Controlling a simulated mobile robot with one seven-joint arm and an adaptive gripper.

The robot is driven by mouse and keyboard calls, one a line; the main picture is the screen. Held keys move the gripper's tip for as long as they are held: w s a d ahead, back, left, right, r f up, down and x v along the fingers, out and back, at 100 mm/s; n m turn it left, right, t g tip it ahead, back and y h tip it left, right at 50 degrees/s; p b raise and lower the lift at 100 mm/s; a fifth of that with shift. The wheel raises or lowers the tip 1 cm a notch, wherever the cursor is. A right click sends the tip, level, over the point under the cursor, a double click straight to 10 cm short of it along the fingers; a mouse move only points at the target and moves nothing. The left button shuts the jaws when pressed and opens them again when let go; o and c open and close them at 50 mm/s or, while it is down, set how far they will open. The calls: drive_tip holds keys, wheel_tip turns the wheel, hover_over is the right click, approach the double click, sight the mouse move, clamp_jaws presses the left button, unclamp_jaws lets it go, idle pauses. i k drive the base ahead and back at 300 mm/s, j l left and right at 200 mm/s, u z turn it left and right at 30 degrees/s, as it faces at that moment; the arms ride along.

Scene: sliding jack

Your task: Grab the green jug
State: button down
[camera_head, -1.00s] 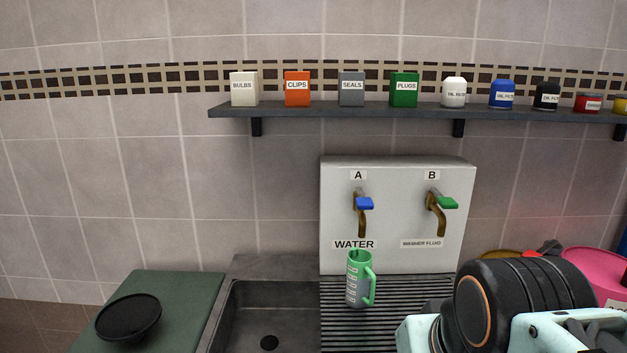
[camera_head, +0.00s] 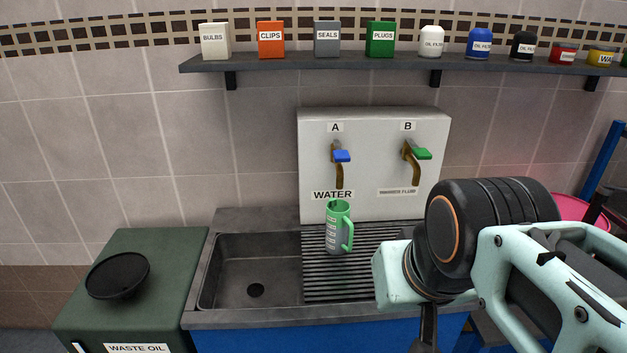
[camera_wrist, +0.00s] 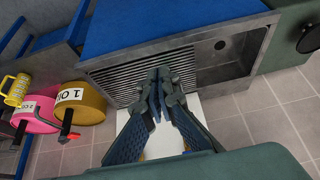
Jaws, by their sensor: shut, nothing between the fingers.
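The green jug (camera_head: 339,228) stands upright on the ribbed drainboard (camera_head: 375,285) in the head view. It is under tap A, with its handle to the right. My arm is to the right of the jug in the head view, apart from it in the picture. My gripper (camera_wrist: 160,95) shows in the wrist view with its fingers together and nothing between them. The fingers appear in front of the drainboard (camera_wrist: 125,82). I cannot make out the green jug in the wrist view; the fingers may hide it.
The sink basin (camera_head: 225,280) lies left of the drainboard. A white tap panel (camera_head: 373,205) stands behind it, below a shelf (camera_head: 290,62). A green waste oil bin (camera_head: 170,260) stands at left. Pink (camera_wrist: 38,112) and yellow (camera_wrist: 88,108) drums and a yellow jug (camera_wrist: 16,88) stand beside the counter.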

sight(338, 222)
drive_tip(key=i+l, duration=0.4)
drive_tip(key=i, duration=0.15)
drive_tip(key=i+l+u, duration=0.15)
drive_tip(key=u, duration=0.65)
